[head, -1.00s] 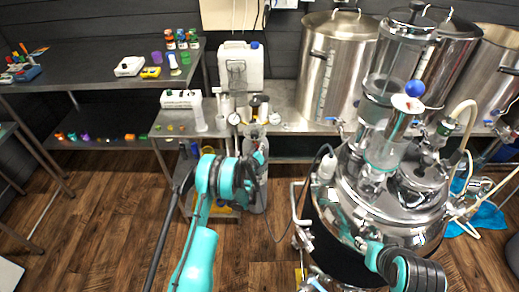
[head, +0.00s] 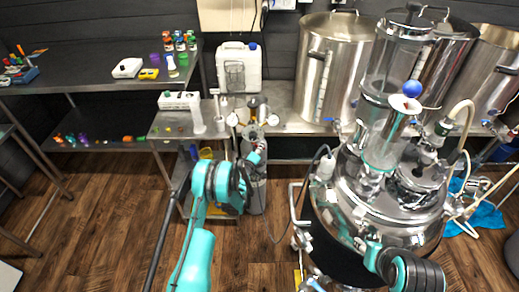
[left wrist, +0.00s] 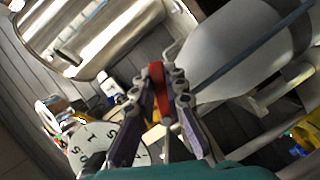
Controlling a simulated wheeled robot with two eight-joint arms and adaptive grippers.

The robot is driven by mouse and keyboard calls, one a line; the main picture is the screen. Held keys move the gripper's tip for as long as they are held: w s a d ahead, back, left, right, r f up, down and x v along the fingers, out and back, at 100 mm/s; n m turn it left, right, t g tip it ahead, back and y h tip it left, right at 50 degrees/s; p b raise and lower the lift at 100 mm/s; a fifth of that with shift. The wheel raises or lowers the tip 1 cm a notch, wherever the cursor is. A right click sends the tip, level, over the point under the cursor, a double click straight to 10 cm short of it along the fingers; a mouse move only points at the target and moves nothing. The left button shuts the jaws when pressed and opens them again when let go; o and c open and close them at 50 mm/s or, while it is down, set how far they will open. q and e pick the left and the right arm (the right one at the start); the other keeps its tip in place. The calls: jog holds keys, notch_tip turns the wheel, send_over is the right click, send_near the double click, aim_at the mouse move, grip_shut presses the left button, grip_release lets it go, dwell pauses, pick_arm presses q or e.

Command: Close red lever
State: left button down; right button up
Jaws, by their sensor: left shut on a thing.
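The red lever (left wrist: 158,92) shows in the left wrist view, upright between the fingers of my left gripper (left wrist: 168,84). The gripper is shut on it. In the head view my left gripper (head: 258,148) is at the top of the grey gas cylinder (head: 256,190), beside its gauges. The red lever is too small and covered to make out there. A white dial gauge (left wrist: 98,146) sits just left of the fingers in the left wrist view. My right gripper is not clearly in view; only part of the right arm shows at the lower right.
A large steel kettle (head: 385,205) with a glass column stands to the right of the cylinder. Behind is a steel bench with a white canister (head: 239,70) and big pots (head: 330,75). A dark table (head: 90,65) is at left. The wooden floor at lower left is clear.

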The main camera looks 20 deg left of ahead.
pick_arm(q)
jog(key=shift+d+r+n+t+h, duration=0.1)
jog(key=shift+r+n+t, duration=0.2)
jog(key=shift+n, duration=0.45)
jog(key=shift+d+r+n+t+h, duration=0.1)
jog(key=shift+r+n+t, duration=0.2)
jog(key=shift+n, duration=0.5)
jog(key=shift+r+n+t+h, duration=0.1)
jog(key=shift+r+n+t, duration=0.1)
jog(key=shift+n+t, duration=0.4)
jog(key=c, duration=1.5)
grip_release()
jog(key=shift+c, duration=0.2)
